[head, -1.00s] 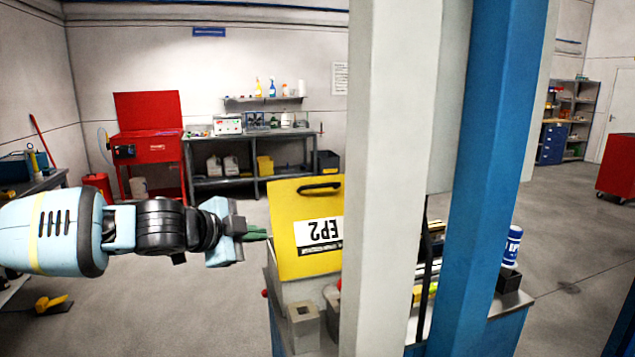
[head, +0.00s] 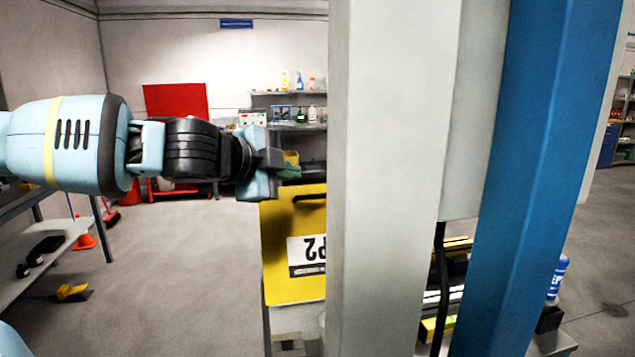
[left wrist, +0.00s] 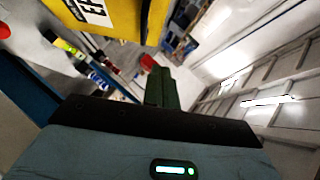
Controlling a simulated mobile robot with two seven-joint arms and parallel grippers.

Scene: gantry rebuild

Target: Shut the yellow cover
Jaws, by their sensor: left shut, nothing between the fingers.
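The yellow cover (head: 279,258) stands raised on the bench in the head view, with a dark handle at its top and an upside-down label ending in "P2". Its right part is hidden behind the grey post. In the left wrist view the yellow cover (left wrist: 128,15) fills part of the top edge. My left gripper (head: 288,172) is shut and empty, just above the cover's top edge. In the left wrist view its green fingers (left wrist: 161,88) are together; whether they touch the cover I cannot tell. My right gripper is not in view.
A grey post (head: 385,190) and a blue post (head: 530,170) stand upright close by on the right. A blue and white can (head: 557,277) stands at the far right. A shelf unit (head: 60,240) is at the left. Open floor lies between it and the cover.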

